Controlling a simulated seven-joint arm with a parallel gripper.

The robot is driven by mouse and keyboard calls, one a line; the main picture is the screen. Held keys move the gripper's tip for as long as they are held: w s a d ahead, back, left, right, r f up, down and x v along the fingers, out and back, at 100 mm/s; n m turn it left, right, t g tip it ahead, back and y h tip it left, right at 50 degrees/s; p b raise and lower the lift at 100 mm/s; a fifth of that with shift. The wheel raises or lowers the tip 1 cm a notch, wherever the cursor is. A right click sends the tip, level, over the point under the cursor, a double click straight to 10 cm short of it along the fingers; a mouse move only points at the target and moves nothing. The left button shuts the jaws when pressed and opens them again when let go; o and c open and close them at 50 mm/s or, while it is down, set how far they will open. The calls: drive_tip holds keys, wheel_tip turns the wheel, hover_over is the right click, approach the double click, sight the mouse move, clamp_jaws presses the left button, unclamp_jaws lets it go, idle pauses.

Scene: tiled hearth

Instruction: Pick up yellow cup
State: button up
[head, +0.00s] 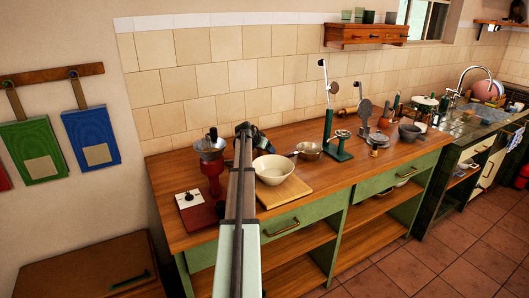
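I cannot make out a yellow cup in the head view; small items on the counter are hard to tell apart. A cream bowl (272,169) sits on a wooden board (285,192) on the wooden counter (325,182). My arm reaches up across the counter's left part, just left of the bowl in the picture. My gripper (258,136) is dark and small at the arm's far end, near the tiled wall. Its fingers are too unclear to tell open from shut. The arm hides part of the counter behind it.
A red grinder (211,165) stands left of my arm. Green scales (339,148), a small pan (309,151) and a grey mortar (409,132) stand to the right. A wall shelf (366,34) hangs above. Bare counter shows along the front middle.

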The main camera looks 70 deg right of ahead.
drive_tip(key=c, duration=0.8)
